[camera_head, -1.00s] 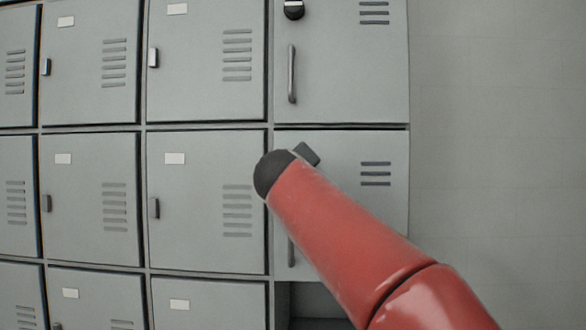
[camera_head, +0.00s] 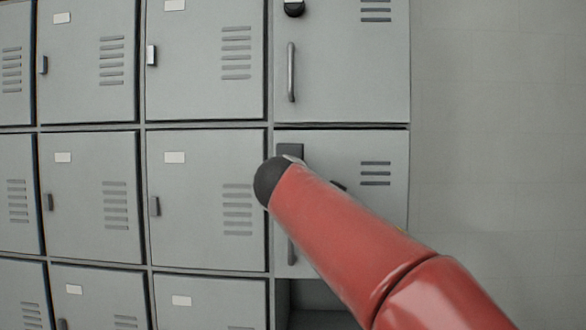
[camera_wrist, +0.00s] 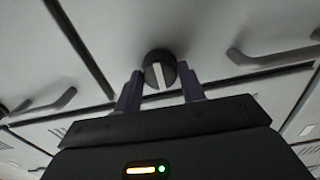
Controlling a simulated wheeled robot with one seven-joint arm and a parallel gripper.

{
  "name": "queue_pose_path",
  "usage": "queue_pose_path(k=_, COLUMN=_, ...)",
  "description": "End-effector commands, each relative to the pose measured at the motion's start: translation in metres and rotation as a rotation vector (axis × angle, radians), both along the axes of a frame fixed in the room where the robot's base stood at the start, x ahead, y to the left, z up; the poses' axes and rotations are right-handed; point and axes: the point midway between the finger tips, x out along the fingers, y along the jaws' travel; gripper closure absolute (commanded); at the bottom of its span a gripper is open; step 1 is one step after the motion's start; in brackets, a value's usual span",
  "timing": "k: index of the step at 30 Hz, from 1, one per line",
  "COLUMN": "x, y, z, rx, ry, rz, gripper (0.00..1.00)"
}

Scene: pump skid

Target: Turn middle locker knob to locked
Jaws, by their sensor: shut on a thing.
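The middle locker door (camera_head: 340,146) in the right column is grey, shut, and partly covered by my red arm in the head view. Its knob is hidden there. In the wrist view the round black knob (camera_wrist: 168,66) has a pale pointer stripe, slightly tilted from the picture's vertical. My gripper (camera_wrist: 160,74) has its two dark fingers on either side of the knob, shut on it. In the head view only dark edges of the gripper show behind my arm.
The upper right locker (camera_head: 345,80) has its own black knob (camera_head: 294,8) and a bar handle (camera_head: 291,72). Below the middle door is an open dark compartment (camera_head: 312,298). More shut lockers (camera_head: 205,200) fill the left. Plain wall (camera_head: 490,150) lies to the right.

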Motion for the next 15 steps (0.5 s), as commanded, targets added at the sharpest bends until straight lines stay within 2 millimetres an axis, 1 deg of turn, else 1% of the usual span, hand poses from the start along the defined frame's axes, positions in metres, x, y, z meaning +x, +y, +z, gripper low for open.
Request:
queue_pose_path(k=6, x=0.0001, y=0.0005, z=-0.0004, rx=-0.042, ry=0.002, rz=0.001, gripper=0.83)
queue_pose_path(k=15, x=0.0001, y=0.0006, z=-0.0007, rx=-0.049, ry=0.003, rz=0.001, gripper=0.83)
